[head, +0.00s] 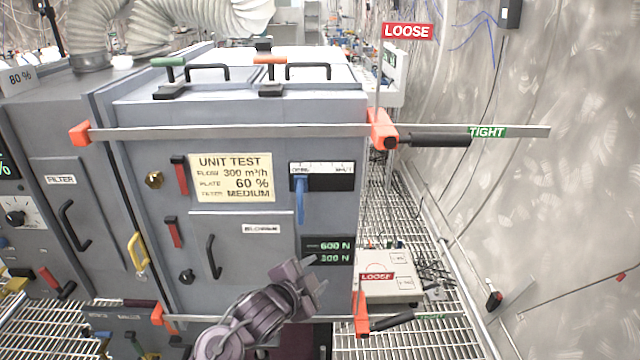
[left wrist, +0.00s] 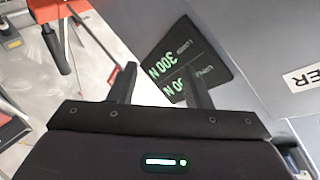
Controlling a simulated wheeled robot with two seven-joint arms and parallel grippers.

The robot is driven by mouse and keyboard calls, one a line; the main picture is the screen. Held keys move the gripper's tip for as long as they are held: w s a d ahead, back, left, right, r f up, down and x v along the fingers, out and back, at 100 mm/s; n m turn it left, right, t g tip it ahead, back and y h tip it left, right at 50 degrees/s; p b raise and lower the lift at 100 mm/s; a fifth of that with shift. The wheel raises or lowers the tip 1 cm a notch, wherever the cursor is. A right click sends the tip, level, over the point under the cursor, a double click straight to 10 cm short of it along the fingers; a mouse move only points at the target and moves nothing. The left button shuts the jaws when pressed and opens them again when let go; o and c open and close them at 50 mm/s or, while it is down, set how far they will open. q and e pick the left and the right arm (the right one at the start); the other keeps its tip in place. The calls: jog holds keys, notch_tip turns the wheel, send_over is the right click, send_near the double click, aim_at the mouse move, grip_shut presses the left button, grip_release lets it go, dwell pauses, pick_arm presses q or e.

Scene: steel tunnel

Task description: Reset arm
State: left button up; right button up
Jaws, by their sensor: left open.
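My left gripper (head: 308,277) is in front of the grey test unit (head: 330,215), just below and left of its force display (head: 328,251), which reads 600 N and 300 N. In the left wrist view its two fingers (left wrist: 160,88) stand apart with nothing between them. My left arm reaches up from the bottom of the head view. My right gripper is not in the head view.
A lower black handle (head: 392,321) is right of my gripper. A blue lever (head: 299,202) is above. Grated floor (head: 415,345) lies right.

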pick_arm(q)
jog(key=s+a+f+n+g+y, duration=0.35)
jog(key=s+a+n, duration=0.45)
jog(key=s, duration=0.6)
jog(key=s+a+f+n+g+y, duration=0.3)
jog(key=s+a+f+n+g, duration=0.2)
jog(key=s+a, duration=0.65)
jog(key=s+d+f+g, duration=0.1)
jog(key=s+f, duration=0.1)
jog(key=f, duration=1.2)
jog(key=s+d+f+g, duration=0.1)
jog(key=s+d+f, duration=0.15)
jog(key=f, duration=1.15)
jog(key=s+a+f, duration=0.2)
jog(key=s+f, duration=0.7)
jog(key=s, duration=0.1)
jog(key=s+a+f, duration=0.2)
jog(key=s+f, duration=0.8)
jog(key=shift+a+f+g, duration=0.15)
jog(key=shift+a+g, duration=0.15)
jog(key=shift+g, duration=0.05)
